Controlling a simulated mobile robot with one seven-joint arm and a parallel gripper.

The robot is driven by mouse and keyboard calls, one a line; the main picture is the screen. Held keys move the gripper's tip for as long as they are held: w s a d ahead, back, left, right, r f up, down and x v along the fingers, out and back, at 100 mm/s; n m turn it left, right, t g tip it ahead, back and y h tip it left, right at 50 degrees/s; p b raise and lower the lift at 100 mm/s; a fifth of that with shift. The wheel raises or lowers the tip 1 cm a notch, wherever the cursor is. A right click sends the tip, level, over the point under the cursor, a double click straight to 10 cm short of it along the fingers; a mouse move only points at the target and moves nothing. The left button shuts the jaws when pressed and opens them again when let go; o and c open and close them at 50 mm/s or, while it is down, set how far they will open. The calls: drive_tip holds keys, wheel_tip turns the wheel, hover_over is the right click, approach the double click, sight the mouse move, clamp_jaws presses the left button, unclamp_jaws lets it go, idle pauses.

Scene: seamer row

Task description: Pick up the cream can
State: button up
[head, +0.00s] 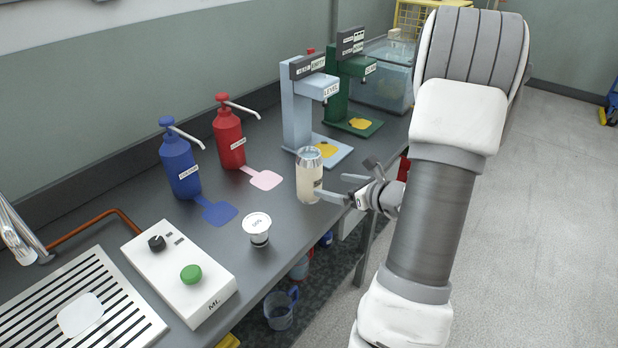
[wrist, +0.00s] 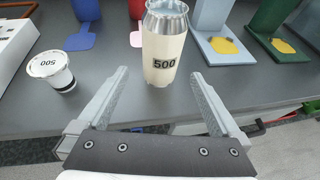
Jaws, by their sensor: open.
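The cream can (head: 309,177) stands upright on the dark grey counter, with a silver top and a black "500" label that shows in the wrist view (wrist: 163,45). My gripper (head: 335,188) is at the counter's front edge, level with the can. In the wrist view my gripper (wrist: 160,82) is open, with its two fingers pointing toward the can, one to each side. The can stands at or just beyond the fingertips, and nothing is held. Whether a finger touches it I cannot tell.
A small white-lidded cup (head: 258,228) marked 500 stands left of the can. Blue (head: 179,160) and red (head: 229,135) pump bottles stand behind. A light blue press (head: 305,110) and a green press (head: 350,90) stand further right. A white control box (head: 180,270) is front left.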

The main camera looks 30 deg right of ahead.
sight(309, 177)
drive_tip(key=b+x, duration=0.1)
drive_tip(key=x, duration=1)
drive_tip(key=shift+w+r, duration=0.15)
drive_tip(key=shift+w, duration=0.15)
drive_tip(key=shift+d+r, duration=0.1)
clamp_jaws()
